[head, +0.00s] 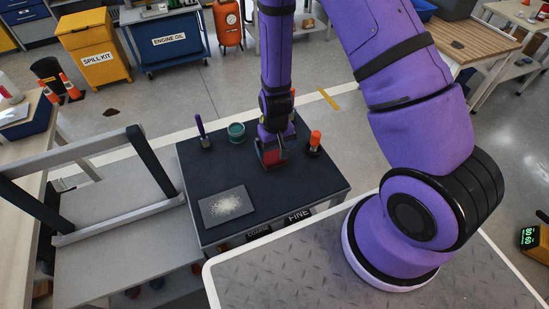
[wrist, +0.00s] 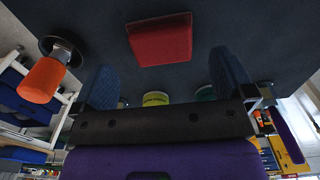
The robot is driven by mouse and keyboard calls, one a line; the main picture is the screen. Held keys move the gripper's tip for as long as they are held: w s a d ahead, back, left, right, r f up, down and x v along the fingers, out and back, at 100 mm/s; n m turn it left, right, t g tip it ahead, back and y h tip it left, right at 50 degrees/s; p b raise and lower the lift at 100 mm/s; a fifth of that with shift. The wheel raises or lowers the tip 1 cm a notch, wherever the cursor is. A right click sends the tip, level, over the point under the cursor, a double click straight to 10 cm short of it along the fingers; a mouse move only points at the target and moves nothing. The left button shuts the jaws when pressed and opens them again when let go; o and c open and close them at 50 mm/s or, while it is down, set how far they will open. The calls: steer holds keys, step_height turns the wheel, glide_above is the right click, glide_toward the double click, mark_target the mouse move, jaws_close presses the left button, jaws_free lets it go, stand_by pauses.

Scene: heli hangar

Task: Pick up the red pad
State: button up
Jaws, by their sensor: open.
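The red pad (head: 271,157) is on the dark top of the small table, partly hidden by my gripper in the head view. In the wrist view the red pad (wrist: 160,42) is a red block, whole in sight, lying just beyond the fingertips and between their lines. My gripper (head: 270,155) points down close over it. In the wrist view my gripper (wrist: 165,72) has its two blue fingers wide apart, one on each side. Nothing is held between them. Whether a finger touches the pad I cannot tell.
On the dark tabletop (head: 300,187) stand an orange-handled tool (head: 315,141) close right of my gripper, a teal tin (head: 237,132) and a purple-handled tool (head: 202,131) to the left. A grey plate (head: 228,206) with pale grains lies front left. A yellow-topped tin (wrist: 156,98) shows behind.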

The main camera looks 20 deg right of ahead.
mark_target(275, 157)
steer(key=shift+w+f, duration=0.15)
steer(key=shift+f, duration=1.5)
steer(key=shift+w+f, duration=0.15)
steer(key=shift+f, duration=1.45)
steer(key=c, duration=0.7)
steer(key=shift+c, duration=0.2)
steer(key=shift+r, duration=0.1)
